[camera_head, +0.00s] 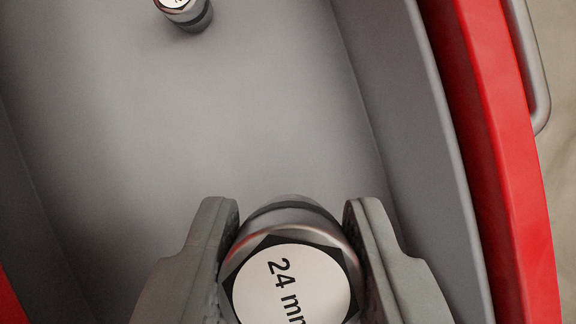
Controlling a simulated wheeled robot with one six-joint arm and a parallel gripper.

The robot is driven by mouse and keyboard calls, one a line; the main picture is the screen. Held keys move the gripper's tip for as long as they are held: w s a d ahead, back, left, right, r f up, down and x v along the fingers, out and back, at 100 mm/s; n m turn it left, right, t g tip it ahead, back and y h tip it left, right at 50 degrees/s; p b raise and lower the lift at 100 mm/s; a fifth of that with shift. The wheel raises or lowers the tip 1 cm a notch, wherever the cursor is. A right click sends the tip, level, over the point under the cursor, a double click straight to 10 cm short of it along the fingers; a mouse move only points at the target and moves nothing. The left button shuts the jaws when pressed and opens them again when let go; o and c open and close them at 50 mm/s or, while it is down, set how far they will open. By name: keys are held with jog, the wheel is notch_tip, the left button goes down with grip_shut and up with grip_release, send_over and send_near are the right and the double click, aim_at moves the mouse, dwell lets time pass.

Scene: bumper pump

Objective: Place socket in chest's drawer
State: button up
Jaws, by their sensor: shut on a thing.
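My gripper (291,235) is at the bottom middle, shut on a metal socket (290,225). The socket's end facing me carries a white label reading "24 mm". Its lower edge is cut off by the frame. The socket is over the grey inside of the open drawer (230,110), nearer the right wall. I cannot tell whether the socket touches the drawer floor.
Another, smaller-looking socket (186,14) is in the drawer at the top edge, partly cut off. The drawer's red front (500,140) and a metal handle (538,80) are at the right. The drawer floor between the two sockets is clear.

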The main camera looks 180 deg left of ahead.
aim_at(290, 163)
notch_tip(290, 163, down, 12)
jog(key=shift+r, duration=0.1)
dwell(0.5)
jog(key=o, duration=1.1)
jog(key=shift+c, duration=0.2)
jog(key=v, duration=1.2)
